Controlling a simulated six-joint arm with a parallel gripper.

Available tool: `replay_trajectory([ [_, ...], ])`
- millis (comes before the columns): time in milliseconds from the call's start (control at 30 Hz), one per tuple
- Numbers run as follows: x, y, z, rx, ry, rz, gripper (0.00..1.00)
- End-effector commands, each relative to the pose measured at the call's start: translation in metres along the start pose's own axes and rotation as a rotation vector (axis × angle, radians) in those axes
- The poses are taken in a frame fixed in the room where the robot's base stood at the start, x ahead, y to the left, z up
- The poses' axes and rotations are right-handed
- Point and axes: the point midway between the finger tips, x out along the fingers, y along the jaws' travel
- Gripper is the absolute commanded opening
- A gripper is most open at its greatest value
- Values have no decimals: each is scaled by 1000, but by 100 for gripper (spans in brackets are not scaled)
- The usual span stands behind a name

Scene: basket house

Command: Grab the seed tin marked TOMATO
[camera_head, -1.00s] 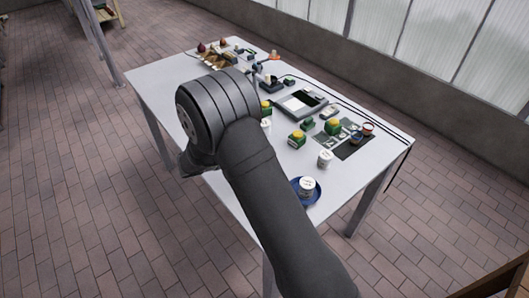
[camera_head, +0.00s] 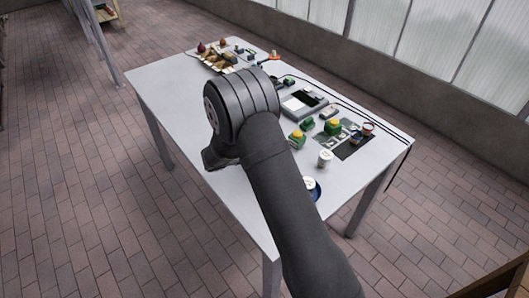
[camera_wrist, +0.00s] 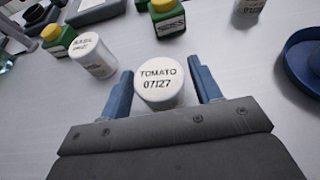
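The white seed tin marked TOMATO 07/27 (camera_wrist: 160,86) stands on the table in the wrist view, its lettered lid facing the camera. My gripper (camera_wrist: 163,68) has one blue finger on each side of the tin. The fingers are open, with what looks like a narrow gap at the right; contact at the left is hard to tell. The tin's lower part is partly hidden by the gripper's body.
A white BASIL tin (camera_wrist: 93,57) stands close left, near green jars with yellow lids (camera_wrist: 166,19). Another white tin (camera_wrist: 247,12) is at the top right. A blue dish (camera_wrist: 306,77) lies right. The head view shows a scale (camera_head: 303,104) and clear tabletop at left.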

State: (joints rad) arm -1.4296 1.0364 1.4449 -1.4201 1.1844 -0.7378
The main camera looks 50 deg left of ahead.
Motion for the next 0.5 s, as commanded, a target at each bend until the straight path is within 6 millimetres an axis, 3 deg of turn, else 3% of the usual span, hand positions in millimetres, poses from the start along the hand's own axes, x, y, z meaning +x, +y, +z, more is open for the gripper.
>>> replay_trajectory([
  [33,0,0,0,0,0,0,48],
  [167,0,0,0,0,0,0,22],
  [500,-1,0,2,1,0,0,21],
])
